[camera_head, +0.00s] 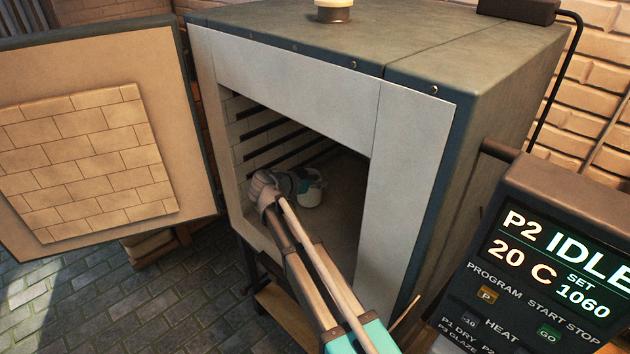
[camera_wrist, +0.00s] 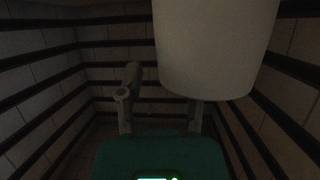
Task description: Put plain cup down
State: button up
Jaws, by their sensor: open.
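The plain cup (camera_head: 312,192) is a pale, whitish vessel inside the open kiln, near the mouth of its chamber. In the wrist view the cup (camera_wrist: 215,50) is large at the top, right of centre, and covers the tip of one finger. My gripper (camera_head: 299,182) is inside the chamber at the cup's left side, with its jaws open. In the wrist view my gripper (camera_wrist: 162,103) shows one finger clear of the cup on the left. Whether a finger touches the cup, I cannot tell.
The kiln (camera_head: 410,150) stands open, its door (camera_head: 80,150) swung out to the left. Dark ridges line the chamber walls (camera_wrist: 50,90) on both sides. The control box (camera_head: 550,260) at right reads IDLE and 20 C. The chamber floor right of the cup looks clear.

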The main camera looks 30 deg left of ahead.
jog(key=shift+r, duration=0.15)
jog(key=shift+s+r, duration=0.1)
jog(key=shift+s, duration=0.05)
jog(key=p+v, duration=0.4)
jog(key=v, duration=0.7)
jog(key=shift+s+a+p, duration=0.25)
jog(key=shift+p, duration=0.15)
jog(key=shift+r, duration=0.1)
